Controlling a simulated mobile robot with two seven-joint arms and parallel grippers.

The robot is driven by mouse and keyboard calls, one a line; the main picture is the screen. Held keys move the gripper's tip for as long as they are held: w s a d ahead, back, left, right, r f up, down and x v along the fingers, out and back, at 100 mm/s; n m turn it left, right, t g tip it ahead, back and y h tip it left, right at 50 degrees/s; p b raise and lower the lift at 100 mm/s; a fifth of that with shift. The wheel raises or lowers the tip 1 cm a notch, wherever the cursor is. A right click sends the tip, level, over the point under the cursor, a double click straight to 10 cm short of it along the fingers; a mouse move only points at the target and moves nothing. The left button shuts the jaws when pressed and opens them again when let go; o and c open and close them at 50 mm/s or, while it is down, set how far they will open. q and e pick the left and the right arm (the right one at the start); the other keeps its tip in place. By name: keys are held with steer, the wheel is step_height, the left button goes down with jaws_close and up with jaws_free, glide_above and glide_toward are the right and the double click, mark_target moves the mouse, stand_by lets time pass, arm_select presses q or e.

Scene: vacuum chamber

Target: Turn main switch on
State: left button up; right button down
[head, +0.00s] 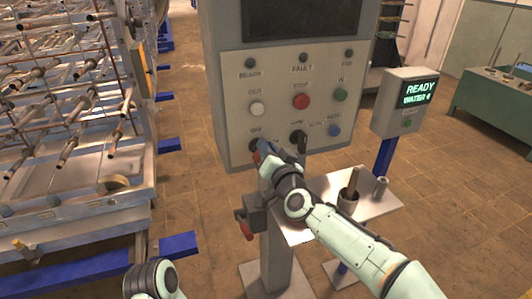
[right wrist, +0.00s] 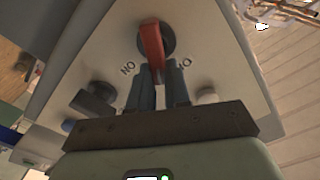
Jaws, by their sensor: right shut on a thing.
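The control panel (head: 232,122) stands upright on a post at the centre of the head view. The main switch (head: 254,145) is at its lower left, partly hidden by my gripper. In the right wrist view the switch shows as a dark round base with a red handle (right wrist: 152,42). My right gripper (head: 262,151) is at the switch. In the right wrist view, its two dark fingers (right wrist: 161,75) are shut on the end of the red handle. Labels lie on both sides of the handle; one ends in N and O. My left gripper is out of view.
A black knob (head: 298,137) sits right beside the gripper, with white, red, green and blue buttons around. A small shelf (head: 378,205) with a cup (head: 348,200) is under my right forearm. A READY display (head: 405,105) stands right; a tube rack (head: 70,130) fills the left.

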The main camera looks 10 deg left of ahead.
arm_select(q)
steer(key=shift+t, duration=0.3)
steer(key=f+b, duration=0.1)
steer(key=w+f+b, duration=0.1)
steer(key=b, duration=0.1)
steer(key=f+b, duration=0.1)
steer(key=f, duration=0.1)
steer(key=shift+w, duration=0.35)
arm_select(e)
steer(key=m, duration=0.3)
steer(key=f+m, duration=0.1)
steer(key=m, duration=0.3)
steer(key=d+m, duration=0.1)
steer(key=m, duration=0.3)
steer(key=shift+w+f, duration=0.35)
arm_select(q)
steer(key=shift+b, duration=0.3)
arm_select(e)
steer(key=shift+m, duration=0.4)
steer(key=c, duration=1.3)
jaws_free()
steer(key=shift+o, duration=1.1)
steer(key=shift+a+f, duration=0.1)
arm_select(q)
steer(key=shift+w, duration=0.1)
